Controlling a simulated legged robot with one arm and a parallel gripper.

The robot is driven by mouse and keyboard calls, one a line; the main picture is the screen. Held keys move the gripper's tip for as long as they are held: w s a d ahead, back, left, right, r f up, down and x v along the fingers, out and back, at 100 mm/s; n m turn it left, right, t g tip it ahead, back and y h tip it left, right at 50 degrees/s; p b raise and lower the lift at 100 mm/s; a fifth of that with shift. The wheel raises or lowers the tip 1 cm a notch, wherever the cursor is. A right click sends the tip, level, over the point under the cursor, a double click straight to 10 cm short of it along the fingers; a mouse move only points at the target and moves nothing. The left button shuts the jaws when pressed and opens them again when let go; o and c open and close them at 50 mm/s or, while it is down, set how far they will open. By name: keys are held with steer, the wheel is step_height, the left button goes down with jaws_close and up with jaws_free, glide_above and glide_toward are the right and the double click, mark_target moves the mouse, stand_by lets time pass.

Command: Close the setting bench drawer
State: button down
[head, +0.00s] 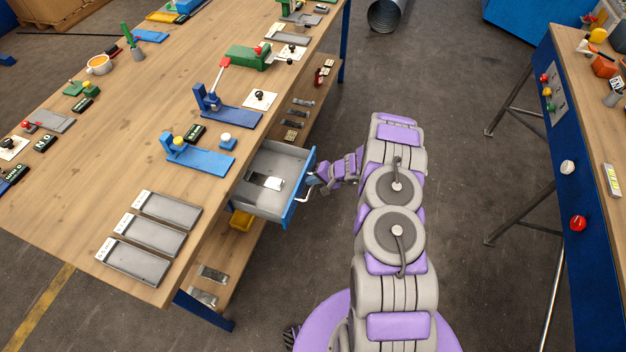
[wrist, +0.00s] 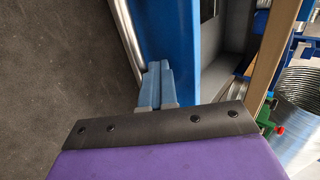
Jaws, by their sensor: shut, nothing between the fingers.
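The setting bench drawer (head: 274,182) stands open, pulled out from under the right edge of the wooden bench (head: 140,150). It has grey walls, a blue front and a silver bar handle (head: 307,189). A flat metallic piece lies inside it. My gripper (head: 318,178) is at the outer side of the drawer front, close to the handle. In the wrist view my gripper (wrist: 158,82) has its blue fingers together, between the silver handle (wrist: 125,40) and the blue drawer front (wrist: 172,40). I cannot tell whether the fingers touch the front.
The benchtop holds blue fixtures (head: 200,155), a green press (head: 250,57) and grey trays (head: 138,262) near its edge. A lower shelf (head: 225,262) runs below the drawer. A second blue bench (head: 585,200) stands at right.

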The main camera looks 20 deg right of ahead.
steer(key=b, duration=0.6)
glide_above(263, 174)
steer(key=s+d, duration=0.1)
steer(key=shift+s+f, duration=0.1)
steer(key=shift+w+a, duration=0.35)
steer(key=shift+a, duration=0.1)
steer(key=shift+w+r, duration=0.1)
steer(key=shift+r, duration=0.15)
steer(key=shift+a+r, duration=0.1)
